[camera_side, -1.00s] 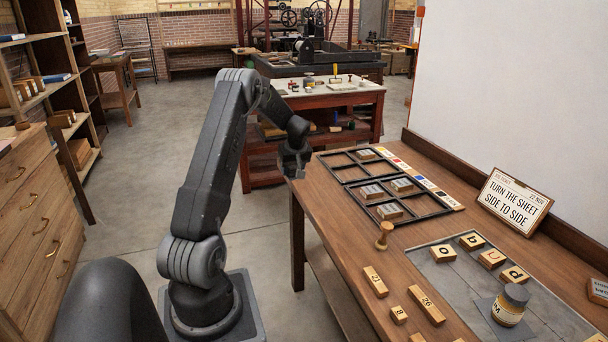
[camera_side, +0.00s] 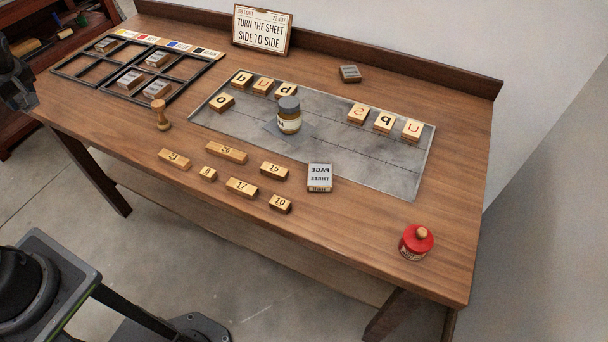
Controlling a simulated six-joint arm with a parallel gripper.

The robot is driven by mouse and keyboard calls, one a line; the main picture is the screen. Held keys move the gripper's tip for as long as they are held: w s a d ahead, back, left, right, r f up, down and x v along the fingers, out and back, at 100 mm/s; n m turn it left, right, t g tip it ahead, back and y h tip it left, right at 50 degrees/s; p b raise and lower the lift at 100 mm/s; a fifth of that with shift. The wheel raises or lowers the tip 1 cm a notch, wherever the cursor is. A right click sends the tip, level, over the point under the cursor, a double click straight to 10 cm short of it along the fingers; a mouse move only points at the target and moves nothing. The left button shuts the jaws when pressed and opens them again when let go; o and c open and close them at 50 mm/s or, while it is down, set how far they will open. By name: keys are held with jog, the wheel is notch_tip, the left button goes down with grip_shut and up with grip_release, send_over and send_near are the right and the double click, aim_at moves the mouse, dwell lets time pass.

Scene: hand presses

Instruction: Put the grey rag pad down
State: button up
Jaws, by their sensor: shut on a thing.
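My gripper (camera_side: 20,94) is at the far left edge of the side view, partly cut off, beside the left end of the table and near the black frame. It is shut on the grey rag pad, whose outline I cannot tell apart from the dark jaws. A thin blue-grey square (camera_side: 272,129) lies flat under the jar (camera_side: 289,116) on the grey metal plate.
The wooden table (camera_side: 400,265) carries a black divided frame (camera_side: 107,90) with several grey blocks, a wooden stamp (camera_side: 160,116), letter and number blocks, a sign (camera_side: 262,30) and a red pot (camera_side: 416,242). The table's right front is mostly clear.

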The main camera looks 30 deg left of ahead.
jog(key=w+d+m+t, duration=0.2)
jog(key=w+d+m, duration=0.4)
jog(key=w+d, duration=1.2)
jog(key=w+d+m+t+h, duration=0.1)
jog(key=w+d+m, duration=0.15)
jog(key=d, duration=0.85)
jog(key=w+d+m+t+h, duration=0.1)
jog(key=w+d+m, duration=0.15)
jog(key=d, duration=0.75)
jog(key=m+h, duration=0.3)
jog(key=m, duration=0.5)
send_over(353, 211)
jog(key=s, duration=0.1)
jog(key=shift+t, duration=0.4)
jog(key=f, duration=0.4)
jog(key=a+f, duration=0.1)
jog(key=f, duration=0.1)
jog(key=shift+f, duration=0.1)
jog(key=shift+s+d+f, duration=0.15)
jog(key=shift+d+f, duration=0.15)
jog(key=shift+d, duration=0.2)
jog(key=shift+f, duration=1.95)
jog(key=shift+f, duration=0.1)
